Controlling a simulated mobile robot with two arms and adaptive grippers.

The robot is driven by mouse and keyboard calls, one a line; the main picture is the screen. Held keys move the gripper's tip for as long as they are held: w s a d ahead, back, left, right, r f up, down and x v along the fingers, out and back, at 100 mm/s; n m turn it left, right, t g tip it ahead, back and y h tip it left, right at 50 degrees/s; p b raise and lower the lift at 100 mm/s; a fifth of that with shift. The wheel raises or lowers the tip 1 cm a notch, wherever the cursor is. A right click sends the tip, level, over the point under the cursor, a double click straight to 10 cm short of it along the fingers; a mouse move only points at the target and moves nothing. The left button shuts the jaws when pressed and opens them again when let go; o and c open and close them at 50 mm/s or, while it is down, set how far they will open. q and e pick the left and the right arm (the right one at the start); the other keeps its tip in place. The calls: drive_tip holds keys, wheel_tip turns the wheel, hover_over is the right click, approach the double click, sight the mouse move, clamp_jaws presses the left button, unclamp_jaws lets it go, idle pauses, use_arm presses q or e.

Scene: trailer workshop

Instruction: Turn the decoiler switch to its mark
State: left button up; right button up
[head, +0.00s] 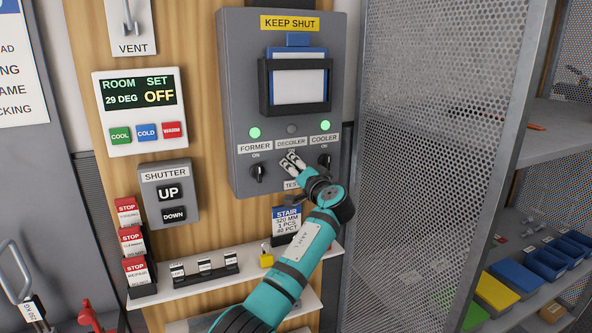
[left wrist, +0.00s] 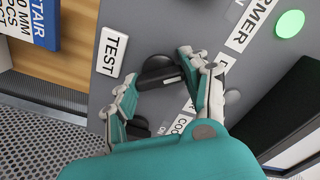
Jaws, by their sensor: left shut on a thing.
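The grey control box (head: 235,100) on the wooden wall panel has a row of switches labelled FORMER, DECOILER and COOLER. My left gripper (head: 292,163) is at the DECOILER place and hides that switch in the head view. In the left wrist view, the black decoiler switch (left wrist: 158,73) sits between the fingers of my left gripper (left wrist: 157,84), which is shut on it. The decoiler lamp (head: 292,129) is dark. The TEST label (left wrist: 115,52) is beside the switch. My right gripper is not in view.
The former switch (head: 257,173) and cooler switch (head: 325,161) flank my gripper closely, under lit green lamps. A narrow shelf (head: 200,279) with a yellow padlock (head: 266,257) and a STAIR card (head: 287,222) lies below. A perforated metal cabinet (head: 430,130) stands at the right.

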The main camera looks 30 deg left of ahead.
use_arm(q)
drive_tip(key=shift+f+m+p, duration=0.1)
drive_tip(key=shift+m+p, duration=1.35)
drive_tip(key=shift+m, duration=2.35)
drive_tip(key=o, duration=1.2)
drive_tip(key=shift+c, duration=0.2)
